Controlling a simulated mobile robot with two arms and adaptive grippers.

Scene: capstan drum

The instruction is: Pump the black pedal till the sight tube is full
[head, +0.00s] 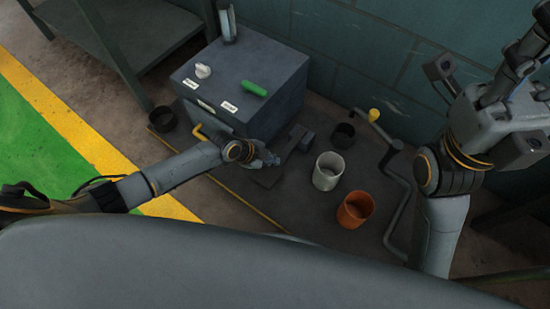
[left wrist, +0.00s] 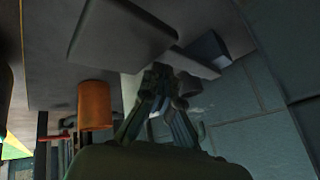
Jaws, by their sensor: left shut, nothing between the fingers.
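The black pedal (head: 295,142) is a dark slanted plate at the front right of the grey cabinet, low by the floor mat. My left gripper (head: 272,159) is shut and empty, just left of the pedal. Whether it touches the pedal is not clear. In the left wrist view its fingers (left wrist: 163,75) are together, close to broad grey plates. The sight tube (head: 227,22) stands upright at the back of the cabinet top; its level cannot be read. My right gripper (head: 512,65) is raised at the upper right, away from the pedal; its finger opening is unclear.
The grey cabinet (head: 270,85) carries a white knob (head: 203,71) and a green handle (head: 254,88). White (head: 328,171), orange (head: 355,210) and black (head: 343,135) cups stand right of the pedal. A yellow-knobbed crank (head: 374,115) is beyond them. A wall closes the back.

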